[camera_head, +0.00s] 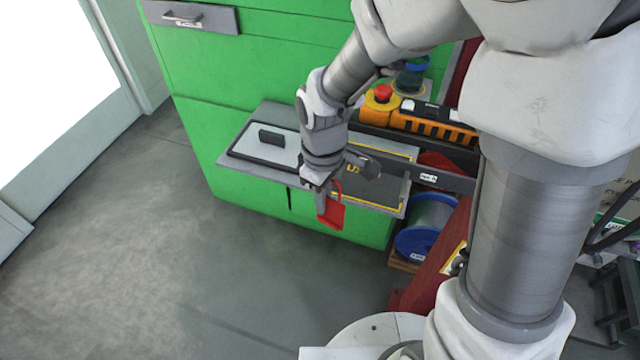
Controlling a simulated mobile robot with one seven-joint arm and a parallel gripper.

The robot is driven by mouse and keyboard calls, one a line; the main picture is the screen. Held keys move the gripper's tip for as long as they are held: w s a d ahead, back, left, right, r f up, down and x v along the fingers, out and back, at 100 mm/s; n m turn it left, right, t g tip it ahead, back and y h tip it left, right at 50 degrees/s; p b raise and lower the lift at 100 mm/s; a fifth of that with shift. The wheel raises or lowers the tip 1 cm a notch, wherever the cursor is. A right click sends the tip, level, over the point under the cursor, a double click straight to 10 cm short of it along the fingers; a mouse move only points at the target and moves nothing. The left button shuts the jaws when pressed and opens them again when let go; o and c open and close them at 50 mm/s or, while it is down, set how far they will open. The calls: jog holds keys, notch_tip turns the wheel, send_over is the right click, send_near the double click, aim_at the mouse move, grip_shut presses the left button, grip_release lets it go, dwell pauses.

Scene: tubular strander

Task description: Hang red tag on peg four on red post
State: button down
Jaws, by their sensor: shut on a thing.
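A red tag (331,213) with a thin red loop at its top hangs below my gripper (321,197). My gripper points down and is shut on the tag, in front of the edge of a grey shelf. A red post (432,262) stands at the lower right, partly behind my arm, with a yellow label and a dark fitting on it. I cannot make out separate numbered pegs on it, as my arm hides much of that area.
The grey shelf (232,157) juts from a green cabinet (205,80) and bears a flat panel with a black handle. An orange device with a red button (383,92) sits behind. A blue spool (428,232) stands below right. The floor at left is clear.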

jog(key=w, duration=0.1)
jog(key=w+d+f, duration=0.1)
jog(key=w, duration=0.1)
jog(key=w+d+f+b, duration=0.1)
jog(key=w, duration=0.1)
jog(key=shift+d+f, duration=0.15)
dwell(0.6)
jog(key=shift+s+f, duration=0.1)
jog(key=shift+f, duration=0.05)
dwell(0.4)
jog(key=c, duration=0.9)
grip_release()
jog(key=shift+c, duration=0.2)
notch_tip(320, 180, up, 9)
jog(key=p, duration=0.6)
jog(key=shift+w, duration=0.25)
